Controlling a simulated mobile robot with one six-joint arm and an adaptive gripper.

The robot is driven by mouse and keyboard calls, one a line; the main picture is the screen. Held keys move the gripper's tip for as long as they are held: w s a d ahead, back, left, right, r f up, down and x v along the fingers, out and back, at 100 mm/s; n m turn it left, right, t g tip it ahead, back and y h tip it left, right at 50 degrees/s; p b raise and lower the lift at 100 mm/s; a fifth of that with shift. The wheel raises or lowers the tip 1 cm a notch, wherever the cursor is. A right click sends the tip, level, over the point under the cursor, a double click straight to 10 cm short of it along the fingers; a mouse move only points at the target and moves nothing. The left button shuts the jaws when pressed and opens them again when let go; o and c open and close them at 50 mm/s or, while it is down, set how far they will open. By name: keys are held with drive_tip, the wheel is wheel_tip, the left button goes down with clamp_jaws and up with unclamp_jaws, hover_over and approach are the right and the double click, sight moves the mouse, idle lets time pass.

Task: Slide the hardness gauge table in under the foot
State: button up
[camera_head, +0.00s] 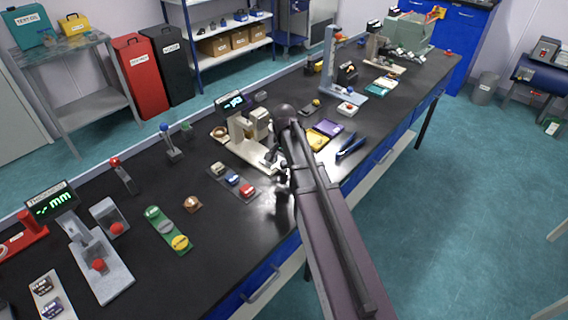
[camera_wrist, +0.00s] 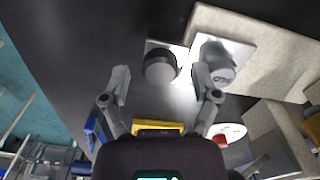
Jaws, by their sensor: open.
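The hardness gauge (camera_head: 242,133) is a beige stand with a small lit display, in the middle of the bench in the head view. In the wrist view its pale base (camera_wrist: 275,52) runs across the upper right. A shiny metal table (camera_wrist: 205,50) reaches out from the base, with a dark round knob (camera_wrist: 160,66) on its outer part. A round grey piece (camera_wrist: 222,72) shows farther in, partly behind a finger. My gripper (camera_wrist: 162,82) is open, its fingers on either side of the knob, without visible contact. The foot cannot be made out clearly.
A tray of small coloured blocks (camera_head: 233,182) lies left of my gripper. A yellow pad (camera_head: 316,140), a purple pad (camera_head: 329,128) and blue-handled pliers (camera_head: 351,146) lie to its right. The thickness gauge (camera_head: 97,262) stands at front left.

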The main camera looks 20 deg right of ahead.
clamp_jaws()
drive_tip(key=w+a, duration=0.2)
drive_tip(key=w, duration=0.1)
drive_tip(key=w+a, duration=0.2)
drive_tip(key=w, duration=0.1)
drive_tip(key=w+a, duration=0.2)
drive_tip(key=w, duration=0.1)
drive_tip(key=shift+w+a, duration=0.1)
drive_tip(key=shift+w, duration=0.25)
unclamp_jaws()
drive_tip(key=shift+w, duration=0.1)
drive_tip(key=shift+s, duration=0.2)
